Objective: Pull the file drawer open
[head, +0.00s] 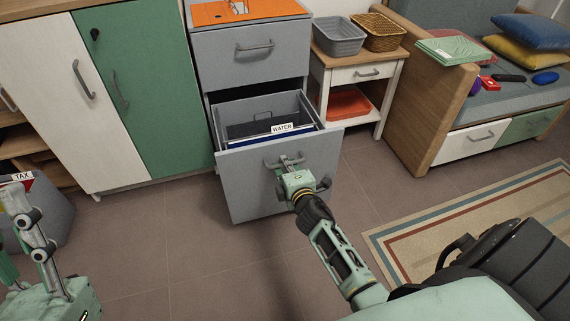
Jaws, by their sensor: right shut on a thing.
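The grey file drawer (245,188) is pulled well out of the grey cabinet (250,70), at its lower level. Inside it are hanging files, one with a tab (283,128) reading "WATER". My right gripper (290,163) is shut on the drawer's handle (271,164) at the front panel; its fingers hide part of the handle. My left gripper (10,222) is at the lower left, away from the drawer. Its fingers look apart and empty, partly cut off by the picture edge.
The upper drawer (225,45) is shut, with an orange tray (215,12) on top. A green-and-white cupboard (150,100) stands left. A side table (338,75) with baskets stands right. Floor before the drawer is clear.

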